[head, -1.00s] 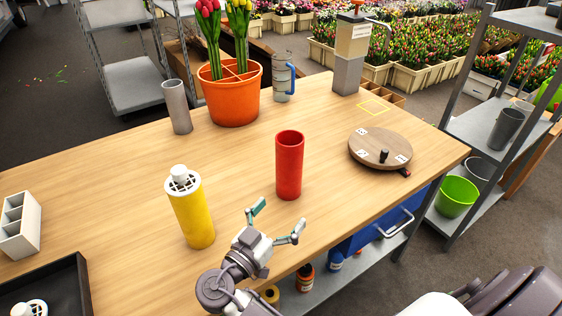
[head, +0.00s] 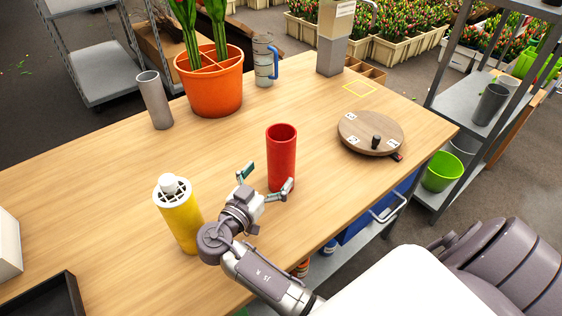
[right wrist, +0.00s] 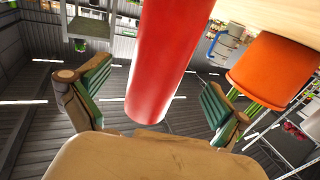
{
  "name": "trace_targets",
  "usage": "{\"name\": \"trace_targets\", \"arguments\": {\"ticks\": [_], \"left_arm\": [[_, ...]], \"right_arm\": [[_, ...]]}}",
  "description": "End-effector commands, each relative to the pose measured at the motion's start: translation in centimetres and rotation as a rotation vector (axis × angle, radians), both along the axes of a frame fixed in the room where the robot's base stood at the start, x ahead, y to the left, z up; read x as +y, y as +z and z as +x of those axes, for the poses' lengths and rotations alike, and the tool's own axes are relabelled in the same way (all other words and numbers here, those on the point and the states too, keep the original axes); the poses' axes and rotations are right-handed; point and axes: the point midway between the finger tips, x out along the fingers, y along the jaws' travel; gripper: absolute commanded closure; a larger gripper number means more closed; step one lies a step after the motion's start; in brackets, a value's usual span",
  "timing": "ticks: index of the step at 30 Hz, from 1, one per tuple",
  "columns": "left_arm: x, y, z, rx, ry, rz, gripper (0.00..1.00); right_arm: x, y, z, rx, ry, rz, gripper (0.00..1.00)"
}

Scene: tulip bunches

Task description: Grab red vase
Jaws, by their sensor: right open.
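The red vase (head: 281,158), a tall plain cylinder, stands upright on the wooden table (head: 110,172) near the middle of the head view. My right gripper (head: 266,182) is open just in front of it, with one finger to the left and the other at its lower right side. In the right wrist view the red vase (right wrist: 165,60) fills the space between the green-padded fingers of my right gripper (right wrist: 157,98). The fingers are apart from it there. My left gripper is not in view.
A yellow bottle (head: 180,217) stands close left of my right gripper. An orange pot (head: 212,90), a grey cylinder (head: 155,100) and a blue-handled jug (head: 264,62) stand behind. A round wooden turntable (head: 362,134) is to the right. The wood around the vase is clear.

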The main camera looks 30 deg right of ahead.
Motion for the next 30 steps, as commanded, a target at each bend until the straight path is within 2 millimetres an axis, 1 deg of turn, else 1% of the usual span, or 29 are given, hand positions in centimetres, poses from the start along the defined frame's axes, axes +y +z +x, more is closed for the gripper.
{"name": "trace_targets", "arguments": {"ticks": [8,16,18,23,24,26,30], "left_arm": [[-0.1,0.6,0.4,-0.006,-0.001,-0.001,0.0],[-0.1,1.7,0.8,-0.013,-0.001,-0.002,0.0],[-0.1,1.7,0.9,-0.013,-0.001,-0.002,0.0],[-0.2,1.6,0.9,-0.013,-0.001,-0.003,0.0],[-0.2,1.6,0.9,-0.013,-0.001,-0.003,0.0],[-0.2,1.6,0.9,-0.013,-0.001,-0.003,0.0],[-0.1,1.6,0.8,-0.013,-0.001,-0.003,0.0]], "right_arm": [[-1.7,0.1,0.8,0.0,0.0,-0.002,0.0],[-5.2,0.1,2.6,0.0,0.0,-0.001,0.0],[-5.5,0.0,2.8,0.0,0.001,0.0,0.0],[-5.5,-0.1,2.8,0.0,0.001,0.001,0.0],[-5.5,-0.1,2.8,0.0,0.001,0.001,0.03],[-5.5,-0.1,2.8,0.0,0.001,0.001,0.13],[-5.5,-0.1,2.8,0.0,0.001,0.001,0.37]]}}
